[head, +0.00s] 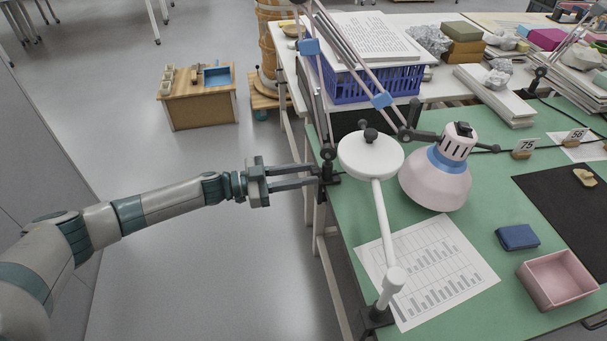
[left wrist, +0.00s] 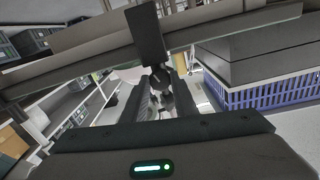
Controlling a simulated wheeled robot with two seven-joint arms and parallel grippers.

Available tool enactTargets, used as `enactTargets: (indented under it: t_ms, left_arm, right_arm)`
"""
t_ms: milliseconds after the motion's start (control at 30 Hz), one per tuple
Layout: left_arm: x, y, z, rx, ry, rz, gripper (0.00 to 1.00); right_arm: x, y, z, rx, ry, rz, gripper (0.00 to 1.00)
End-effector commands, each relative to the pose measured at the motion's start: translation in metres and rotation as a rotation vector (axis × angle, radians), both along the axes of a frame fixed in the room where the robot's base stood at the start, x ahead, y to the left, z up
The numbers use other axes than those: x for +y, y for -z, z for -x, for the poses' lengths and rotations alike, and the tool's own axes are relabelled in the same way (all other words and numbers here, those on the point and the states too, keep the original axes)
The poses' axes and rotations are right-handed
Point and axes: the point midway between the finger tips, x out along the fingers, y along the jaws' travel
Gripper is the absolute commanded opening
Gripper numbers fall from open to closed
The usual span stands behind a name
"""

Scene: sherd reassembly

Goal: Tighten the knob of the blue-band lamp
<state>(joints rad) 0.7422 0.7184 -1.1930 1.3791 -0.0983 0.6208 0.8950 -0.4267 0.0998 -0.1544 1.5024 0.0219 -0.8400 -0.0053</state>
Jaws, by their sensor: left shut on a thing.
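The blue-band lamp (head: 437,185) has a pale pink shade with a blue band and hangs over the green mat. Its pink arms with blue clips rise from a black clamp (head: 328,155) on the table's left edge. My left gripper (head: 318,176) reaches in from the left, its fingertips at this clamp. In the left wrist view, the dark knob (left wrist: 161,78) sits between the two fingers (left wrist: 164,98), which are shut on it. The knob is hidden by the fingers and clamp in the head view. My right gripper is not in view.
A white round-headed lamp (head: 371,155) stands close by, its clamp (head: 376,317) on the near edge. A blue basket (head: 375,84) of papers is behind. A chart sheet (head: 425,270), blue block (head: 517,237) and pink box (head: 556,279) lie on the green mat.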

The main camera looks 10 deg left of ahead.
Motion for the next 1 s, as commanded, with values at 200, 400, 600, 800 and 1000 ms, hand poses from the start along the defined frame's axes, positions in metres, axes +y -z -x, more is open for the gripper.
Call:
enactTargets:
  t_ms: [200, 400, 600, 800, 1000]
  left_arm:
    - [-0.0001, 0.0006, 0.0001, -0.114, 0.000, -0.047, 0.04]
    - [-0.0001, 0.0005, 0.0001, -0.113, 0.001, -0.048, 0.04]
    - [0.0001, 0.0005, 0.0001, -0.113, 0.000, -0.047, 0.45]
    - [0.0003, 0.0003, 0.0000, -0.113, 0.000, -0.047, 0.45]
    - [0.0070, 0.0011, 0.0023, -0.111, -0.001, -0.048, 0.45]
  right_arm:
    - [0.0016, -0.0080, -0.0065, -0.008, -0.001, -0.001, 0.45]
    - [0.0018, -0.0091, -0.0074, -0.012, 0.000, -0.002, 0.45]
    - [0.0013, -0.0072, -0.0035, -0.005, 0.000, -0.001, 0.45]
    - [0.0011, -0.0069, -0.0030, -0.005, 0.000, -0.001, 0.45]
    - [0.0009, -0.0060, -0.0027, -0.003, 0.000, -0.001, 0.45]
